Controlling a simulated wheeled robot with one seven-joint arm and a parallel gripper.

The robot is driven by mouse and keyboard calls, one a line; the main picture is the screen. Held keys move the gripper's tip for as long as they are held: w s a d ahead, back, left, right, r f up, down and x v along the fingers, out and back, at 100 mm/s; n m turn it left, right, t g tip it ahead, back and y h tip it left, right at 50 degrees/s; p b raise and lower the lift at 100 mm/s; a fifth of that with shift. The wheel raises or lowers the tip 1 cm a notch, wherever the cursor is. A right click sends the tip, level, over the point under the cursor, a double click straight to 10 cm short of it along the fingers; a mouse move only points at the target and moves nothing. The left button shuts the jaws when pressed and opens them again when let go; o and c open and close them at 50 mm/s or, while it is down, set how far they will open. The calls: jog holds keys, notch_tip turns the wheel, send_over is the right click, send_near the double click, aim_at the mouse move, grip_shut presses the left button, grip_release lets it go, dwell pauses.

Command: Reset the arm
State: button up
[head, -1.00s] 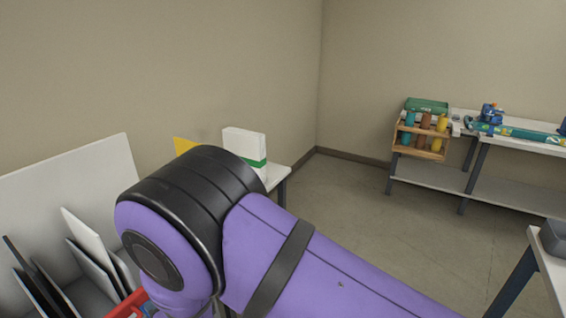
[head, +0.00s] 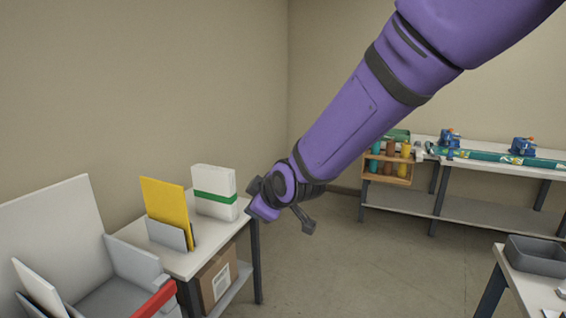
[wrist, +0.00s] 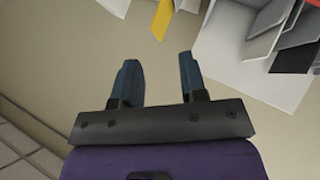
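My purple arm comes in from the upper right of the head view and reaches down toward the middle. My gripper (wrist: 160,80) shows in the wrist view with its two dark blue fingers spread apart and nothing between them. In the head view the arm's end is in front of the side table with the white pack; the fingers are hard to make out there.
A small table (head: 185,262) on the left bears a yellow folder (head: 168,212) and a green-banded white pack (head: 214,190); a cardboard box (head: 216,278) is below. A bench (head: 470,205) with a bottle rack (head: 388,170) stands at the back right. A grey tray (head: 535,256) is at right.

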jog(key=s+d+r+m+h, duration=0.25)
jog(key=d+r+m, duration=0.35)
jog(key=d, duration=0.8)
jog(key=s+d+r+m+g+h, duration=0.1)
jog(key=s+d+m, duration=0.3)
jog(key=s+d, duration=0.7)
jog(key=s+d+r+m+g+h, duration=0.2)
jog(key=s+d+r+m, duration=0.2)
jog(key=s+d, duration=0.7)
jog(key=s+m, duration=0.1)
jog(key=s, duration=0.2)
jog(key=shift+r+h, duration=0.25)
jog(key=shift+h, duration=0.1)
jog(key=shift+a, duration=0.15)
